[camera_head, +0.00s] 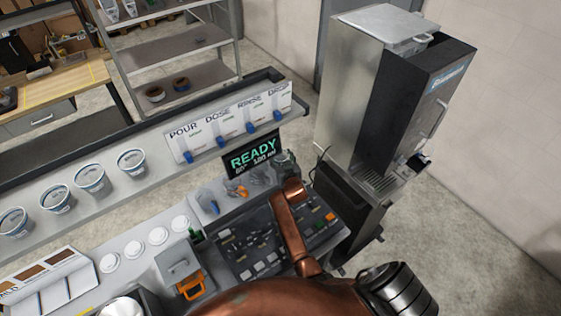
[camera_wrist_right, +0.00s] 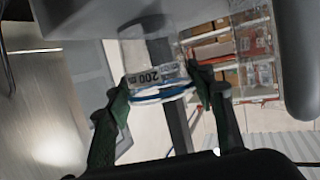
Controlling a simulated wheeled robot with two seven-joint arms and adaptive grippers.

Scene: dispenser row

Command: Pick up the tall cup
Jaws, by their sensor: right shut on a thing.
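In the right wrist view, my right gripper (camera_wrist_right: 158,86) has its two green fingers closed on either side of a clear cup (camera_wrist_right: 155,76). The cup has a "200" label and a blue and white band. I take it for the tall cup; its full height is not clear here. In the head view, my copper-coloured right arm reaches over the dark button panel and hides most of the gripper. Whether the cup touches a surface is not clear. My left gripper shows in neither view.
A lit READY display (camera_head: 252,154) and a sign rack (camera_head: 228,124) stand behind the panel (camera_head: 265,244). Several white tubs (camera_head: 90,177) line the left counter. A tall dispenser machine (camera_head: 385,100) stands at right.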

